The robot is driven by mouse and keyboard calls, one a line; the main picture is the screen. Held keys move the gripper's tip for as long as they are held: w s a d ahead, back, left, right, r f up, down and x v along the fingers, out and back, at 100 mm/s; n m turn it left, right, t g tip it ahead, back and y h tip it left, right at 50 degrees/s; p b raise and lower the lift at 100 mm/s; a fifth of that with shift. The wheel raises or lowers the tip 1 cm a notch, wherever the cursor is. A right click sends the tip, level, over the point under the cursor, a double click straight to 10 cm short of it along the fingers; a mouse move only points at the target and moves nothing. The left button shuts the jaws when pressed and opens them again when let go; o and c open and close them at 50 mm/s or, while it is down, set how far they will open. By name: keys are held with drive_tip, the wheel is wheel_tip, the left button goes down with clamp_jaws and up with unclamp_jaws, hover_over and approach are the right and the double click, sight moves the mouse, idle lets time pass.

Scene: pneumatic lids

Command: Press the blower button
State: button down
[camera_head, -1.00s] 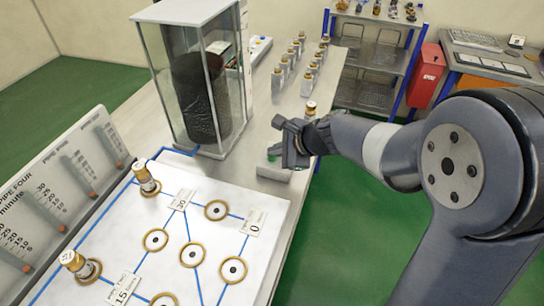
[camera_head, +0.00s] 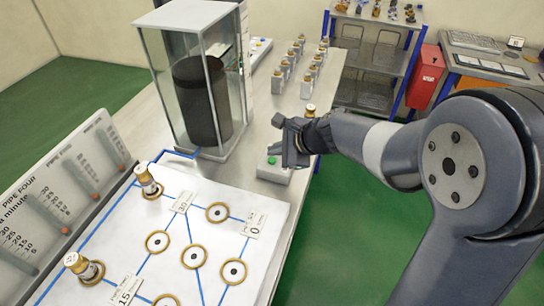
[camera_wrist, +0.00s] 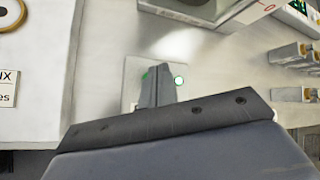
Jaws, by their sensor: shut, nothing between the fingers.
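The blower button is a green button (camera_head: 271,160) on a small pale box (camera_head: 272,174) at the table's right edge. In the wrist view its green (camera_wrist: 180,81) shows bright at the right of my fingers, with a little green at their left; the middle is hidden. My gripper (camera_head: 284,160) is shut and empty, just right of the button in the head view. In the wrist view, my gripper's fingertips (camera_wrist: 160,68) overlap the pale box (camera_wrist: 136,72). I cannot tell whether they touch the button.
A clear-walled case (camera_head: 236,92) with a dark cylinder (camera_head: 202,100) stands behind the box. A white board (camera_head: 180,250) with blue lines, brass rings and two bottles lies in front. Several small bottles on grey blocks (camera_head: 288,66) stand farther back, and another bottle (camera_head: 310,111) stands near my gripper.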

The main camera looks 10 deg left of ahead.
wheel_tip(320, 180, up, 5)
drive_tip(key=p, duration=0.4)
idle(1.0)
